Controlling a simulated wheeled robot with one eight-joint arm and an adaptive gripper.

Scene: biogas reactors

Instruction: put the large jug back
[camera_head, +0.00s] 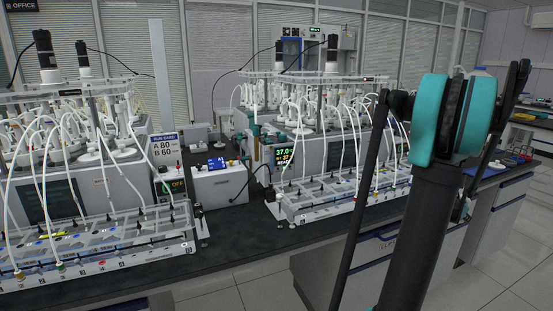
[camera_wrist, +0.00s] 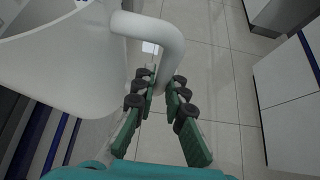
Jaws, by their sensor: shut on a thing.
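A large white jug (camera_wrist: 70,60) fills the upper left of the wrist view. Its thick curved handle (camera_wrist: 160,33) bends over and runs down toward my fingers. My gripper (camera_wrist: 158,92) is shut on the handle, with its green fingers and dark pads on either side of it. The jug hangs above the floor, and its base is out of the picture. In the head view neither my gripper nor the jug can be made out; my arm stands across the right side.
In the head view, a dark bench (camera_head: 225,237) carries two reactor racks with tubes and a control box (camera_head: 219,184). Another bench (camera_head: 497,180) with trays stands at the right. Clear tiled floor (camera_wrist: 215,70) and cabinets (camera_wrist: 292,85) show in the wrist view.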

